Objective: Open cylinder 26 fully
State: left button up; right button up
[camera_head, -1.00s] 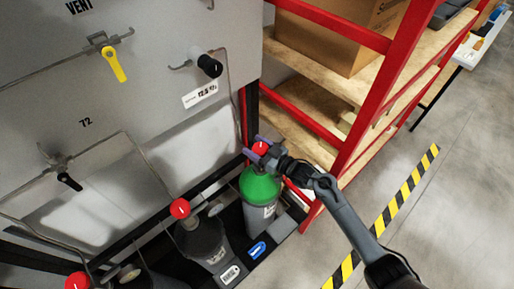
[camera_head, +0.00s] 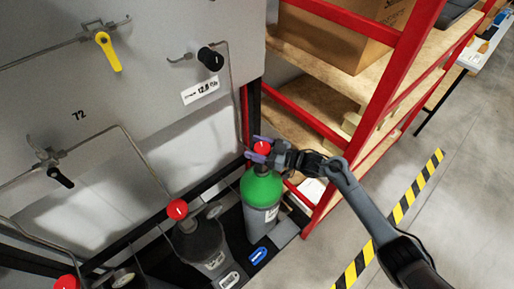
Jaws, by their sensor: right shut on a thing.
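A cylinder with a green shoulder and grey body (camera_head: 262,190) stands at the right end of the dark rack. Its round red valve knob (camera_head: 262,148) is on top. My right gripper (camera_head: 256,150) comes in from the right and is shut on this red knob, its purple fingers on either side. No number 26 is readable on the cylinder. A dark cylinder (camera_head: 198,240) with its own red knob (camera_head: 177,209) stands to the left. My left gripper is not in view.
A grey panel (camera_head: 120,130) with a yellow handle (camera_head: 108,50), black knobs and pipes stands behind the cylinders. A red-framed shelf (camera_head: 385,100) with a cardboard box (camera_head: 345,35) is close on the right. Striped floor tape (camera_head: 400,212) crosses clear floor.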

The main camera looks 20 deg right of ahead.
jog(key=o, duration=1)
jog(key=shift+c, duration=0.2)
jog(key=v, duration=1)
jog(key=shift+s+d+p, duration=0.2)
jog(key=shift+d+p, duration=0.1)
jog(key=shift+p, duration=0.15)
